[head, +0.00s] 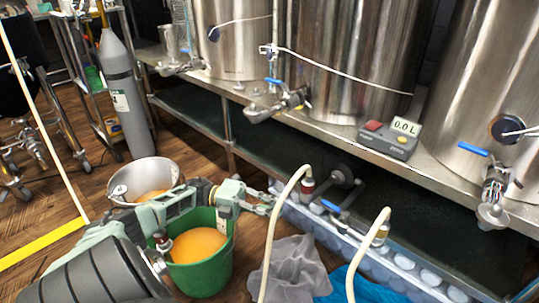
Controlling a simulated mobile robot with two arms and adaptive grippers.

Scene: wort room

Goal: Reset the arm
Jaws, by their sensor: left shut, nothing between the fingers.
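My left arm comes in from the lower left and reaches across a green bucket (206,283) of orange liquid. My left gripper (268,204) is just right of the bucket's rim, pointing right. Its fingers are closed with nothing seen between them. My right gripper is not in view.
A steel pot (122,180) with orange liquid stands behind the bucket. A grey gas cylinder (123,95) stands at the back left. Grey (290,270) and blue cloths (372,291) lie in front.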

